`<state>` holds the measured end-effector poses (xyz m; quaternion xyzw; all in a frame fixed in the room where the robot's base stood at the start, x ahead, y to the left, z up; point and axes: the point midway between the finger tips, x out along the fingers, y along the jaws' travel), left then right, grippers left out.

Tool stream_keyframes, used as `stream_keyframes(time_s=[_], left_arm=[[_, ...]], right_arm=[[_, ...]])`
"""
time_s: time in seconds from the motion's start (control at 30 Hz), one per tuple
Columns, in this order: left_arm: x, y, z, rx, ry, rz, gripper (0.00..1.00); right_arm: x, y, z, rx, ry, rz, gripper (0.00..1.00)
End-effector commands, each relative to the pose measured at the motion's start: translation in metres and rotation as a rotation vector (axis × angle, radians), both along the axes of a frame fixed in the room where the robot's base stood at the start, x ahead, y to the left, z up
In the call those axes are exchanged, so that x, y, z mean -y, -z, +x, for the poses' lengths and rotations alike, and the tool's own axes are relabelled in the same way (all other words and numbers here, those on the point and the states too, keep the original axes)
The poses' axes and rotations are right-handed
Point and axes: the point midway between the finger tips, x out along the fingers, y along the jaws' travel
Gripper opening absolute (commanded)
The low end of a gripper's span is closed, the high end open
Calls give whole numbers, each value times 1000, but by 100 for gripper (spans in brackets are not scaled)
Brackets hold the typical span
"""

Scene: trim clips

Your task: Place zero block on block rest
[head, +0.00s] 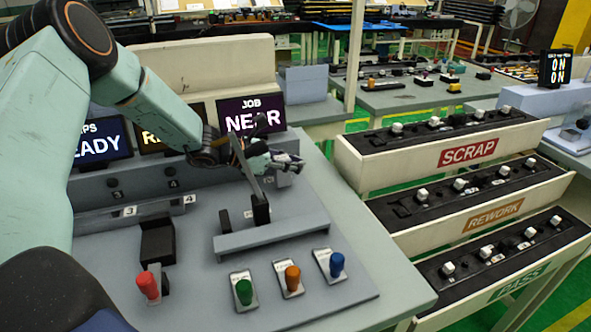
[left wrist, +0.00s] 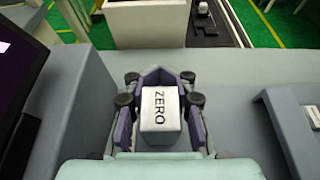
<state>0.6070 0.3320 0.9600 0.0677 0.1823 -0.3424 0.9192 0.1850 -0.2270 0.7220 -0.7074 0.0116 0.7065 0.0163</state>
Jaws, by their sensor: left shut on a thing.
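My left gripper (head: 277,160) is above the back of the grey bench fixture, in front of the JOB screen. In the left wrist view the gripper (left wrist: 160,112) is shut on the zero block (left wrist: 160,108), a white block marked ZERO between the purple-grey fingers. In the head view the block cannot be made out behind the gripper. A low grey ledge (head: 270,236) with dark upright pieces stands in front of the gripper; I cannot tell whether it is the block rest. My right gripper is not in view.
Red (head: 148,286), green (head: 244,291), orange (head: 292,277) and blue (head: 337,264) knobs stand along the fixture's front. The JOB screen (head: 250,115) stands close behind the gripper. SCRAP (head: 468,152), REWORK (head: 494,215) and PASS (head: 520,284) racks are on the right.

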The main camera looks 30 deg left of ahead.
Motion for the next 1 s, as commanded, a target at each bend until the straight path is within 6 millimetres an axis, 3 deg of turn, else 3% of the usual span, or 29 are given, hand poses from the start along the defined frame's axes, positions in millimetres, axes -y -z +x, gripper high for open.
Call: stream_keyframes(time_s=[0.1, 0.43, 0.47, 0.5, 0.8, 1.0], left_arm=[[0, 14, 1, 1, 0, 1, 0], [-1, 16, 2, 1, 0, 0, 0], [-1, 15, 2, 0, 0, 0, 21], [-1, 15, 2, 0, 0, 0, 24], [-1, 15, 2, 0, 0, 0, 48], [-1, 15, 2, 1, 0, -1, 48]], right_arm=[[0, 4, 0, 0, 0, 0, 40], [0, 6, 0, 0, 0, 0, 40], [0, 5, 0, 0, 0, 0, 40], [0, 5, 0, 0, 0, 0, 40], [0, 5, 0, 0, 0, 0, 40], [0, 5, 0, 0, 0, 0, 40]])
